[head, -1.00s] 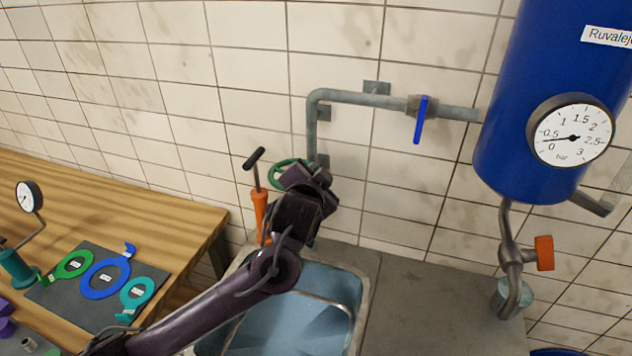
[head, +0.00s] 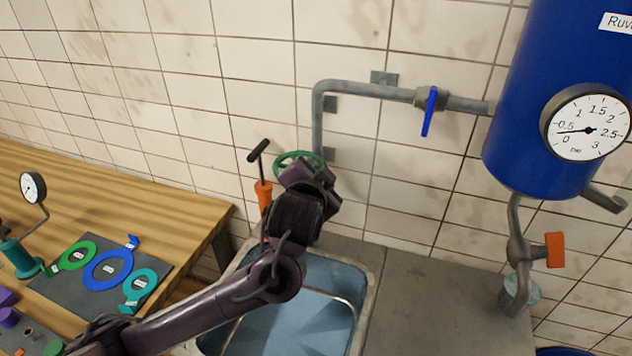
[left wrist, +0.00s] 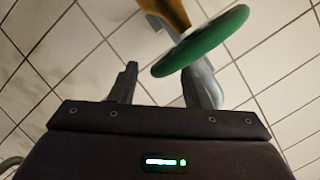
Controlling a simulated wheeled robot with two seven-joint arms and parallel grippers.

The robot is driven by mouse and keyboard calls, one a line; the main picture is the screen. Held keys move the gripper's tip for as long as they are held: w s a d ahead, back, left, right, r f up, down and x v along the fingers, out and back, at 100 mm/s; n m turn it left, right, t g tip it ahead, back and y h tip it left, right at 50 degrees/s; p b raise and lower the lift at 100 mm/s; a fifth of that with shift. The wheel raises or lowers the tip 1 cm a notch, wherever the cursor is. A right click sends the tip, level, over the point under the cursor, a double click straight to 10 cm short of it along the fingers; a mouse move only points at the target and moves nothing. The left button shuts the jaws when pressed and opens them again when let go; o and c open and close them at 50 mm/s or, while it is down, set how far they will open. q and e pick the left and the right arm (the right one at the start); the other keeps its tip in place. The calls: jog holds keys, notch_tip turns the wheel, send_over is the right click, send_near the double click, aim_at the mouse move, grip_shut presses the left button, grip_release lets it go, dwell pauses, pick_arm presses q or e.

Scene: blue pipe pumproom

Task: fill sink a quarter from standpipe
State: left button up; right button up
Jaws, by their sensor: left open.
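A green handwheel (head: 298,158) sits at the lower end of the grey wall pipe (head: 318,115), behind the sink. My left gripper (head: 318,182) is just below and in front of the handwheel and partly hides it. In the left wrist view the jaws (left wrist: 163,88) are open. The green wheel (left wrist: 207,42) overlaps the right finger there, and a brass part (left wrist: 166,12) joins it above; I cannot tell whether they touch. The sink (head: 365,290) has a blue inside, partly hidden by my left arm. I cannot tell its water level. My right gripper is not in view.
A blue lever (head: 430,110) is on the pipe, leading to a blue tank (head: 535,110) with a gauge (head: 588,122). An orange-handled tap (head: 554,250) hangs below. An orange pump (head: 264,190) stands left of the handwheel. A wooden bench (head: 120,205) holds ring wrenches.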

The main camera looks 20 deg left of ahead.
pick_arm(q)
jog(key=shift+p+v, duration=0.3)
jog(key=shift+v, duration=2.05)
jog(key=shift+c, duration=0.5)
